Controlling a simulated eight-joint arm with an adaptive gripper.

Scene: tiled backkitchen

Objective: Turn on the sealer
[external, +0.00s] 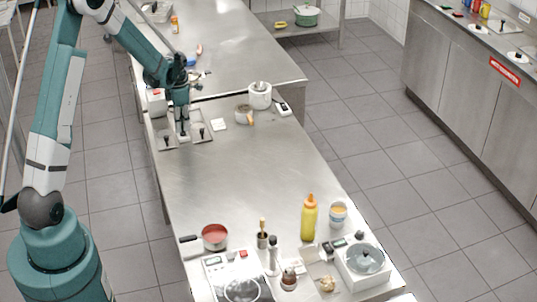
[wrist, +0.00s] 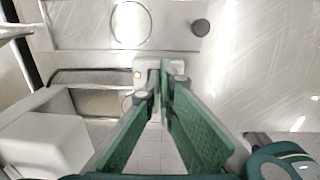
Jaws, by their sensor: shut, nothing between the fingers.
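My gripper (external: 183,134) points down at the far left part of the steel table, between two shallow steel pans. It also shows in the wrist view (wrist: 160,88), its green fingers brought together with nothing held. A small pale fitting with a tiny reddish dot (wrist: 138,74) shows just beyond the fingertips, partly hidden by them; I cannot tell whether they touch it. A white box (wrist: 45,140) is at the lower left of the wrist view. A white box with a red mark (external: 157,102) stands behind my gripper. I cannot tell for certain which thing is the sealer.
A black-knobbed pan (external: 200,131) is right of my gripper. A white pot (external: 260,95), tape roll (external: 243,115) and white square (external: 218,124) stand farther right. The table's middle is clear. A red pan (external: 214,236), yellow bottle (external: 309,217) and scale (external: 364,264) are at the near end.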

